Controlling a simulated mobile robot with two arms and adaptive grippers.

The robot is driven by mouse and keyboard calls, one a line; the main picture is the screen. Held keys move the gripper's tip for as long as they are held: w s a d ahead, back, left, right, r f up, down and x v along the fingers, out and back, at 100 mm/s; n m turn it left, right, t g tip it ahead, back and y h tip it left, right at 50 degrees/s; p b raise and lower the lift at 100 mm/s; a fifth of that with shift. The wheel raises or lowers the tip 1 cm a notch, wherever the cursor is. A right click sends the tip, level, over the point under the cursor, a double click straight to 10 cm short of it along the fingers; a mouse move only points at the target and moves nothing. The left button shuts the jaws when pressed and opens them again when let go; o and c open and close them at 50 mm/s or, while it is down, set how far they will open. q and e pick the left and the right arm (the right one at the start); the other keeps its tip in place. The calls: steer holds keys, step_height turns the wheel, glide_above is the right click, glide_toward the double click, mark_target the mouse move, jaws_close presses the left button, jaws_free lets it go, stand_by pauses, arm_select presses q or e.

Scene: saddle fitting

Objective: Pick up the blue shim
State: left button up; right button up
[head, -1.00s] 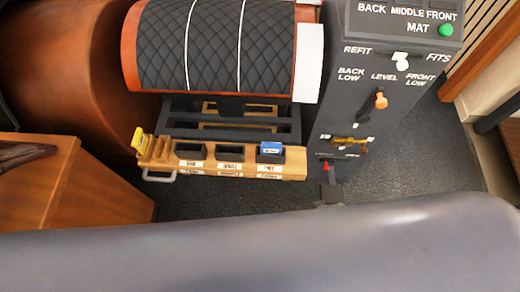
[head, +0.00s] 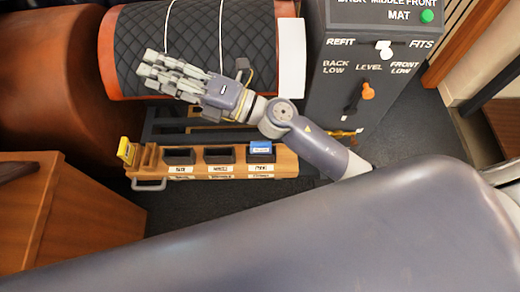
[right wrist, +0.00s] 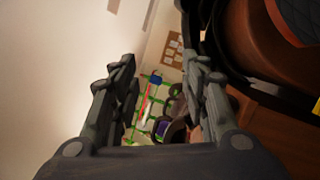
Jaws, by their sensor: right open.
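The blue shim (head: 260,147) sits in the right-hand slot of the wooden rack (head: 215,164), its top showing above the dark holder. My right gripper (head: 150,70) is open and empty. In the head view it appears over the black quilted pad, above and to the left of the shim and apart from it. In the right wrist view the two fingers (right wrist: 165,95) stand wide apart with nothing between them but the distant room. The shim does not show in the right wrist view. My left gripper is not in view.
The other two rack slots look empty. A yellow piece (head: 125,150) stands at the rack's left end. A dark panel (head: 365,70) with labels and an orange-knobbed lever rises right of the rack. A wooden box (head: 75,210) stands at lower left.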

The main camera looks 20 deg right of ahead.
steer(key=s+a+f+n+g, duration=0.55)
steer(key=n+g, duration=0.25)
steer(key=n, duration=0.2)
steer(key=n+g+h, duration=0.3)
steer(key=n+h, duration=0.5)
steer(key=h, duration=1)
glide_above(261, 143)
step_height(261, 143, down, 25)
steer(key=shift+s+r, duration=0.1)
steer(key=shift+f, duration=3.05)
jaws_close()
